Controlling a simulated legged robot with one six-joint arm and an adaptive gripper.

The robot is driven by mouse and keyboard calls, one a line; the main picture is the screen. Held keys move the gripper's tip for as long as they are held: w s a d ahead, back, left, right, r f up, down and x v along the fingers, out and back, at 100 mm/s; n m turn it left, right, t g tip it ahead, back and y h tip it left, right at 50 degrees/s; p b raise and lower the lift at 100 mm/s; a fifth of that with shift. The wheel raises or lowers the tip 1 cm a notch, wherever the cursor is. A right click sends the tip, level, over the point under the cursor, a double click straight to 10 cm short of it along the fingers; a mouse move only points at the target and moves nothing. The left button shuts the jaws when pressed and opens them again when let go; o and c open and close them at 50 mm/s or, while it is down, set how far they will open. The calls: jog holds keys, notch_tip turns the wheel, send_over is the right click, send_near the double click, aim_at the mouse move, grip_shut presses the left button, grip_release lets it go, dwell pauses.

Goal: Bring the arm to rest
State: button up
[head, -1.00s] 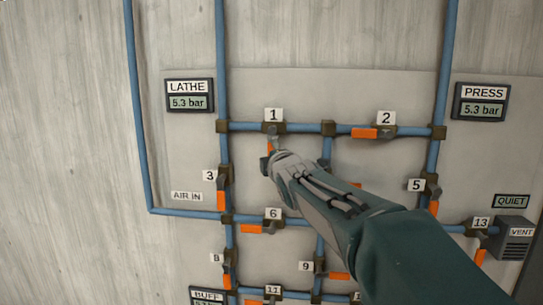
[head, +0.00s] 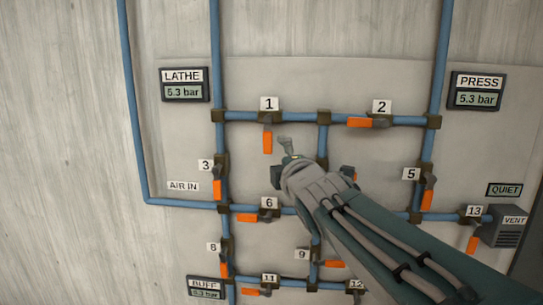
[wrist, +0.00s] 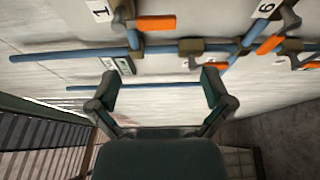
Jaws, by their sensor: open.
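My gripper (head: 311,172) is in front of the pipe panel in the head view, below and to the right of valve 1 (head: 268,138). It is apart from valve 1's orange handle, which hangs straight down. My forearm runs from there to the lower right and hides the middle of the panel. In the wrist view my gripper (wrist: 160,83) has its two fingers spread wide with nothing between them. Blue pipes and orange handles (wrist: 156,23) lie beyond the fingertips.
Valve 2 (head: 366,122) has its handle sideways. Valves 3 (head: 220,180), 5 (head: 428,190) and 6 (head: 256,216) surround my arm. LATHE (head: 185,85) and PRESS (head: 477,91) gauges both read 5.3 bar. A vent box (head: 508,228) is at right. Bare wall is at left.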

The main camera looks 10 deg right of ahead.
jog(key=shift+s+f, duration=0.1)
jog(key=s+d+f+m+g+h, duration=0.1)
jog(key=s+d+f+m+g, duration=0.1)
jog(key=s+f+m+g, duration=1)
jog(key=s+f+m, duration=0.7)
jog(key=s+f, duration=0.5)
jog(key=s, duration=0.1)
jog(key=shift+s+f+h, duration=0.3)
jog(key=shift+s+f, duration=0.05)
